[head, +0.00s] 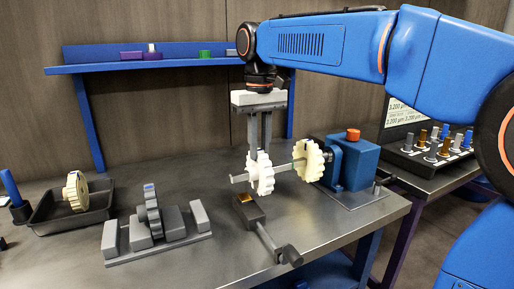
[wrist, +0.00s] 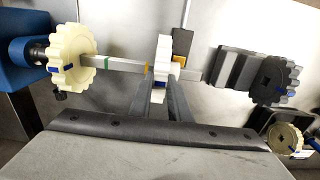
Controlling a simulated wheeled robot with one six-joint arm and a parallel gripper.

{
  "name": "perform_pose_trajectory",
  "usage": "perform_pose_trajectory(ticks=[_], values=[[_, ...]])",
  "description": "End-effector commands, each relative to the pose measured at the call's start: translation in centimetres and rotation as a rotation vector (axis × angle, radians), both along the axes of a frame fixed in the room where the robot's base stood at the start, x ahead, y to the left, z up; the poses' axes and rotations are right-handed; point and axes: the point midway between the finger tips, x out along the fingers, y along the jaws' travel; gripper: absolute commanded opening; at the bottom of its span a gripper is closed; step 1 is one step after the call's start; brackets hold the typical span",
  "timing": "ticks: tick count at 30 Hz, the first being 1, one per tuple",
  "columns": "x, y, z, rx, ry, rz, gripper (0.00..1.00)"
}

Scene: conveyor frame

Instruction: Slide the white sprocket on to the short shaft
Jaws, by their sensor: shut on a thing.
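The white sprocket (head: 262,178) is upright between the fingers of my gripper (head: 259,150), which is shut on it from above. It also shows in the wrist view (wrist: 161,68), between the fingertips. A square grey shaft (head: 284,167) runs out from the blue drive unit. In the wrist view the shaft (wrist: 128,66) shows on both sides of the white sprocket, so the sprocket appears to be around it, near its free end. The bore is hidden. A cream sprocket (head: 308,160) sits on the shaft beside the drive, apart from the white one. A green band (wrist: 106,62) marks the shaft between them.
The blue drive unit (head: 355,165) stands at the right. A grey rack (head: 158,238) holds a dark sprocket (head: 151,210). A black tray (head: 101,202) holds another cream sprocket (head: 76,191).

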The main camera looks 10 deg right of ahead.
Motion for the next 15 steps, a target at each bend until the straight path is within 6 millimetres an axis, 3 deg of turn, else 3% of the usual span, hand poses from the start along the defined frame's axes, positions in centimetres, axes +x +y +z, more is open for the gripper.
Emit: perform_pose_trajectory(ticks=[13, 14, 15], values=[[0.25, -0.95, 0.02, 0.000, 0.000, 0.000, 0.00], [0.26, -0.93, 0.02, 0.000, 0.000, 0.000, 0.19], [0.25, -0.93, 0.02, 0.000, 0.000, 0.000, 0.29]])
